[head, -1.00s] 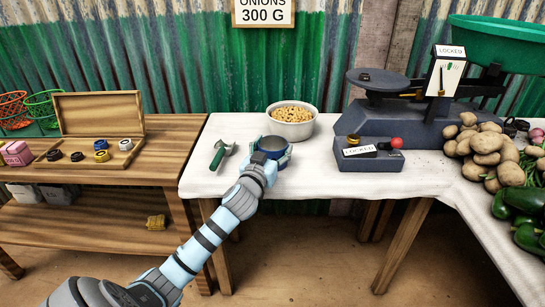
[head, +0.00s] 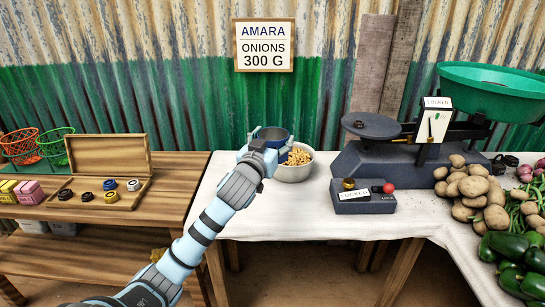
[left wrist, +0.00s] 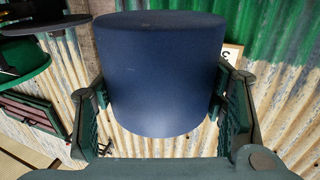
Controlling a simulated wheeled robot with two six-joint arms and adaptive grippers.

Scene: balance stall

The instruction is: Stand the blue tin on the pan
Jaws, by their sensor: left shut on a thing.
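The blue tin (head: 271,133) is held up above the white table in the head view, in front of the bowl of nuts. My left gripper (head: 262,146) is shut on the tin. In the left wrist view the dark blue tin (left wrist: 160,75) fills the middle, between the two fingers of my left gripper (left wrist: 163,108). The scale's flat dark pan (head: 371,125) is to the right of the tin and apart from it. A small weight-like piece sits on this pan. My right gripper is not in view.
A white bowl (head: 293,174) of nuts stands behind the tin. The scale (head: 400,160) reads LOCKED and carries a large green pan (head: 495,88). In front are a control box (head: 365,205) with a red knob, potatoes (head: 465,185) and peppers (head: 510,250). A wooden weights box (head: 108,153) is left.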

